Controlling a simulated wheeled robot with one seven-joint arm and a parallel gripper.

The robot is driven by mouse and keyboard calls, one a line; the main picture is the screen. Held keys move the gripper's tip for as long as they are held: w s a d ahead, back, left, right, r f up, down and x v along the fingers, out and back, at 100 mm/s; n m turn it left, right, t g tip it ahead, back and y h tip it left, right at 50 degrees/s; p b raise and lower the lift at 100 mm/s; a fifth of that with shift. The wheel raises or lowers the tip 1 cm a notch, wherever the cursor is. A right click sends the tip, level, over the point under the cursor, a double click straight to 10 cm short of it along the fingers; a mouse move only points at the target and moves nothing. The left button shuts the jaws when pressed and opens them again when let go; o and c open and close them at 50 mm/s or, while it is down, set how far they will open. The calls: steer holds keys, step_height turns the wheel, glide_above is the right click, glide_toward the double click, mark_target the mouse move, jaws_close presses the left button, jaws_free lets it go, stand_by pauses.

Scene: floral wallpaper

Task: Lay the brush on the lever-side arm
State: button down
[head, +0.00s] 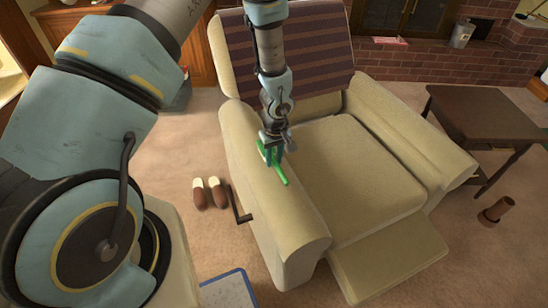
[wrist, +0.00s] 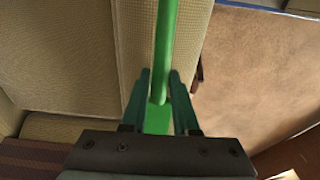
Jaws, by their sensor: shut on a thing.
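A cream recliner armchair (head: 362,165) stands in the middle of the head view. A dark lever (head: 240,207) is on the outer side of its left arm (head: 285,220). My gripper (head: 271,148) is over this lever-side arm, shut on the green brush (head: 280,176). The brush's green handle (wrist: 165,45) runs away from between the fingers (wrist: 160,88) in the wrist view, above the arm's fabric (wrist: 135,40). Whether the brush touches the arm I cannot tell. My gripper hides part of the brush.
Brown-and-white slippers (head: 209,193) lie on the carpet left of the chair. A striped throw (head: 300,45) covers the backrest. A dark side table (head: 490,115) stands at right, with a brown cylindrical thing (head: 496,210) on the floor. A blue-edged item (head: 230,290) lies at the front.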

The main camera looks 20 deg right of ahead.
mark_target(275, 161)
steer(key=shift+f, duration=0.2)
steer(key=c, duration=0.7)
jaws_free()
steer(key=shift+r, duration=0.55)
steer(key=r, duration=0.3)
steer(key=r+b, duration=0.1)
steer(key=r, duration=0.3)
steer(key=s+r, duration=0.1)
steer(key=r, duration=0.3)
steer(key=shift+r+b, duration=0.2)
steer(key=shift+b, duration=0.15)
